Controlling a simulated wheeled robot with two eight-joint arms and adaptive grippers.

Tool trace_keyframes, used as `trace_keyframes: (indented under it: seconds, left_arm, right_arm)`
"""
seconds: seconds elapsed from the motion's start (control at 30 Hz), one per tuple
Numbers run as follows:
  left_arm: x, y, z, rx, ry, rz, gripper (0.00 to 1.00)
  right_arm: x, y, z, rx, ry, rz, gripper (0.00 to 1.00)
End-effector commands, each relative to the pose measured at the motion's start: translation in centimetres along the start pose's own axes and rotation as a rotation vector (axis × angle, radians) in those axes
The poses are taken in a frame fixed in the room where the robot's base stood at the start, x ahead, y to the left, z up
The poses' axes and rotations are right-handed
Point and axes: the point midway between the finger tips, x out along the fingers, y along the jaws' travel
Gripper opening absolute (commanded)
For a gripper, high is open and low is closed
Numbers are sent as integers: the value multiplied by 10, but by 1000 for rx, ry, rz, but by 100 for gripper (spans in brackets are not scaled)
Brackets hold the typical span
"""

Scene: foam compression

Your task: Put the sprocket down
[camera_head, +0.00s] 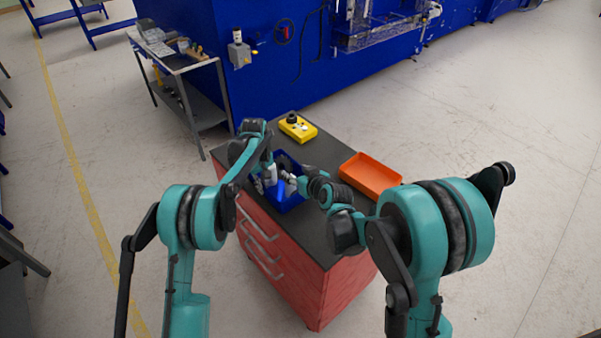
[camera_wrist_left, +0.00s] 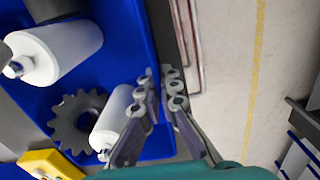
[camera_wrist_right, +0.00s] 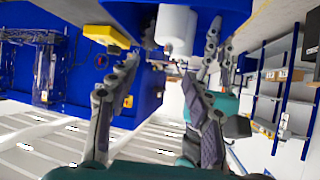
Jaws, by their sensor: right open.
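The sprocket (camera_wrist_left: 76,122), a dark grey toothed ring, lies in the blue bin (camera_wrist_left: 95,75) in the left wrist view, beside a white cylinder (camera_wrist_left: 112,122). My left gripper (camera_wrist_left: 160,88) has its fingertips close together over the bin's side edge, apart from the sprocket. I cannot tell whether the bin's wall is between them. In the head view my left gripper (camera_head: 257,186) is at the bin's near left side. My right gripper (camera_head: 290,181) is over the bin. In the right wrist view its fingers (camera_wrist_right: 165,75) are spread, with nothing held between them.
A larger white cylinder (camera_wrist_left: 62,52) is also in the bin. A yellow box (camera_head: 298,127) stands behind the bin on the dark cabinet top (camera_head: 325,152). An orange tray (camera_head: 371,175) stands to the right. A grey side table (camera_head: 180,66) is at the back left.

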Motion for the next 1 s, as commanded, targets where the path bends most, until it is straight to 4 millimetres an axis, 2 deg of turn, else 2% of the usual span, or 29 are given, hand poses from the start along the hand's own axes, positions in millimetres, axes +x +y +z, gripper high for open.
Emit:
trace_keyframes:
  seconds: [0.23, 0.37, 0.53, 0.67, 0.87, 1.0]
  left_arm:
    - [0, 0, 0, 0, 0, 0, 0]
    - [0, 0, 0, 0, 0, 0, 0]
    - [0, 0, 0, 0, 0, 0, 0]
    - [0, 0, 0, 0, 0, 0, 0]
    - [0, 0, 0, 0, 0, 0, 0]
    - [0, 0, 0, 0, 0, 0, 0]
  right_arm:
    - [-11, 1, -2, 3, -10, 4, 50]
    - [-37, 2, -7, 14, -45, 15, 50]
    - [-94, 5, -10, 40, -120, 45, 50]
    - [-140, 6, -3, 63, -182, 76, 50]
    - [-210, 7, 21, 102, -273, 135, 50]
    - [-256, 8, 47, 133, -335, 184, 50]
